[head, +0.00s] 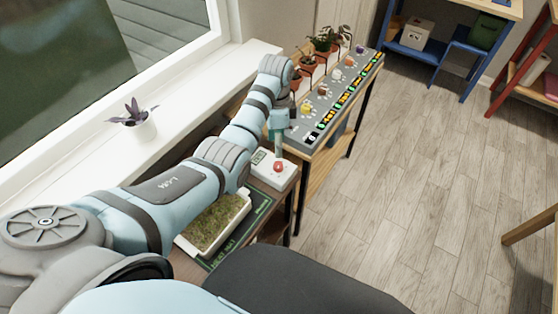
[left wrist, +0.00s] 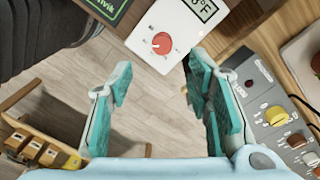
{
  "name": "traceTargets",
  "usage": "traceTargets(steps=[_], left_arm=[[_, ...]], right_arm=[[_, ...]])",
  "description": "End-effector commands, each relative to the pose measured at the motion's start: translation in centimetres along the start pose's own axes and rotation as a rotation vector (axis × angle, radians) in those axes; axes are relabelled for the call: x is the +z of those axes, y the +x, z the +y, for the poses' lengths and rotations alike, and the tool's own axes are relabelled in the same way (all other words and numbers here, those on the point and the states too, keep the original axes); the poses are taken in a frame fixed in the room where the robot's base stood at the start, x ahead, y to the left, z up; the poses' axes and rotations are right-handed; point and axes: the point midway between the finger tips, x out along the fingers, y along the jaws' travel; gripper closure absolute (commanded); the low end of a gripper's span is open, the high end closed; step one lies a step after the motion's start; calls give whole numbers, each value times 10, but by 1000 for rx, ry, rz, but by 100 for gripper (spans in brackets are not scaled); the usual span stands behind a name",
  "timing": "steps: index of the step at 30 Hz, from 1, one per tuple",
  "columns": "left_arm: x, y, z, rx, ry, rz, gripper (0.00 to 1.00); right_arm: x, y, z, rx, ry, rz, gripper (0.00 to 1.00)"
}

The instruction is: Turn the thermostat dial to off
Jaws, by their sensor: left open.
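The thermostat (head: 263,168) is a white box with a small display and a red round dial (head: 278,167), standing near the end of the dark bench. In the left wrist view the thermostat (left wrist: 178,22) is at the top, with its red dial (left wrist: 161,43) facing the camera. Marks around the dial are too small to read. My left gripper (head: 279,152) is over the dial area. In the left wrist view its teal fingers (left wrist: 159,66) are open and empty, one on either side of the dial in the picture, apart from it. My right gripper is not in view.
A grey panel (head: 311,122) with several coloured knobs and potted plants stands just beyond the thermostat. A tray of green growth (head: 216,222) lies on a dark mat (head: 258,215) on the near side. The floor at right is open.

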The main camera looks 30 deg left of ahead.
Motion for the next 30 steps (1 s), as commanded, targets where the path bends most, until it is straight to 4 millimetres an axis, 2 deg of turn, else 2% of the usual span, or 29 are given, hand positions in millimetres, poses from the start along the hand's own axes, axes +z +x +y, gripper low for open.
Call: traceTargets(steps=[1,3,6,9,13,20,28,30], left_arm=[[0,18,0,4,0,-2,54],[0,40,0,4,0,-3,54],[1,65,0,3,-1,-2,54],[1,83,0,2,-2,-2,54],[2,93,-1,1,-3,-1,54],[2,92,-1,0,-5,-1,54],[2,92,-1,0,-5,-1,98],[2,92,-1,0,-5,-1,100]], right_arm=[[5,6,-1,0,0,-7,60],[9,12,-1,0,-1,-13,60],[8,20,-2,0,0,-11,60],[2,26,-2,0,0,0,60],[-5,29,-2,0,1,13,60],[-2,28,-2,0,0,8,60],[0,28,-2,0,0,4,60],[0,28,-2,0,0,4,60]])
